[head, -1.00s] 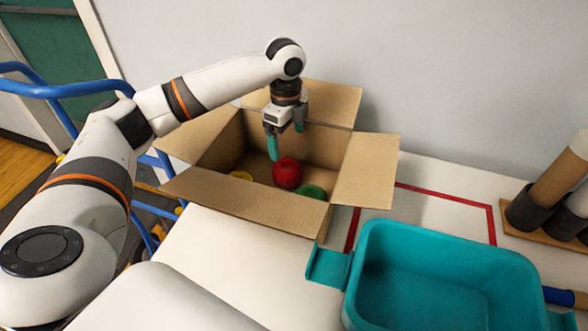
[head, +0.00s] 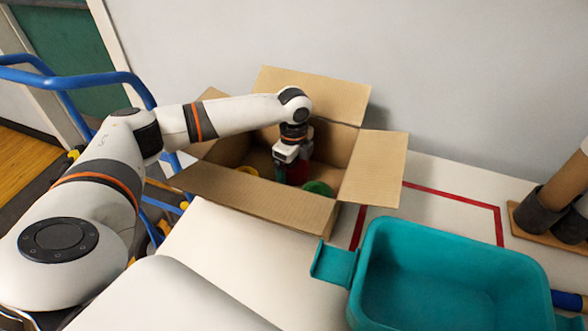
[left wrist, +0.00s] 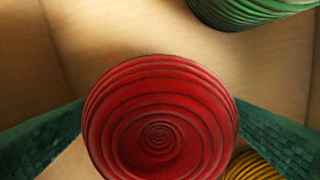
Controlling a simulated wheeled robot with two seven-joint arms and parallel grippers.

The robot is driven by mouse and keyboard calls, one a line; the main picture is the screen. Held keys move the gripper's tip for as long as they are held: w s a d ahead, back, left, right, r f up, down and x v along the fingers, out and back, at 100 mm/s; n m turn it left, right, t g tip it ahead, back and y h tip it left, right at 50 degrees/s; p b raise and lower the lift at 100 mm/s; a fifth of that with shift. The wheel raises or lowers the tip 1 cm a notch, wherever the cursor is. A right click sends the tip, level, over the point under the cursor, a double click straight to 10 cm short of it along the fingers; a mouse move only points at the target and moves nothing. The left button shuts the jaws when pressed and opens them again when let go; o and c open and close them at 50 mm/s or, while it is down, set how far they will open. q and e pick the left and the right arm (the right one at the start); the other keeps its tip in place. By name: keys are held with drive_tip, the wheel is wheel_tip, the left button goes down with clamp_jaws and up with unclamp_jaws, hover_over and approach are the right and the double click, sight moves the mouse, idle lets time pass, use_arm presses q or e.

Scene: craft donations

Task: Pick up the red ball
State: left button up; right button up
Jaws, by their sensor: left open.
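The red ball (head: 298,173) has ringed grooves and sits in the open cardboard box (head: 258,201). My left gripper (head: 291,174) points down into the box over the ball and hides much of it in the head view. In the left wrist view the red ball (left wrist: 158,125) fills the middle, between two spread teal fingers, one on each side. The fingers are open; whether either touches the ball I cannot tell. My right gripper is not in view.
A green ball (head: 318,188) and a yellow ball (head: 247,170) lie in the box near the red one. The box's walls and spread flaps surround my gripper. A teal bin (head: 455,246) stands at the right, beside a red tape outline (head: 455,196).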

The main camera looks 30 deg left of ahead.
use_arm(q)
drive_tip(key=c, duration=1)
drive_tip(key=shift+c, duration=0.2)
drive_tip(key=shift+r, duration=0.15)
